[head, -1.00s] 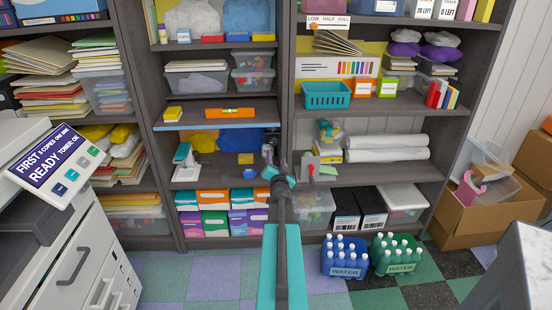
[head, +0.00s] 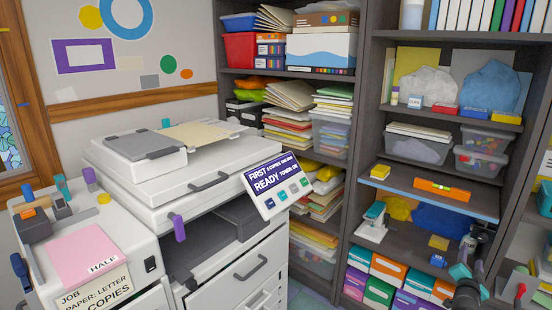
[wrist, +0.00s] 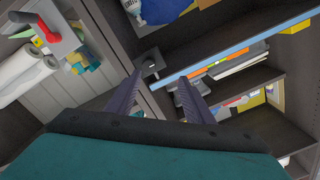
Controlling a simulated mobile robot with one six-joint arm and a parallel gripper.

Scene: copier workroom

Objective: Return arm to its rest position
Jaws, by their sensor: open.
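My arm shows at the lower right of the head view, in front of the dark shelving. My gripper (head: 478,238) is at its far end, small and dark there. In the wrist view my gripper (wrist: 160,82) has two dark fingers standing apart, with nothing between them. The shelving (wrist: 265,130) lies beyond the fingertips, tilted in that view. Whether the fingers touch any shelf cannot be told.
A white copier (head: 190,165) with a lit panel (head: 274,183) stands at the left. The shelving (head: 345,210) holds papers, bins and boxes. An orange level (head: 442,189) lies on a blue-edged shelf. A red-handled item (wrist: 42,30) shows in the wrist view.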

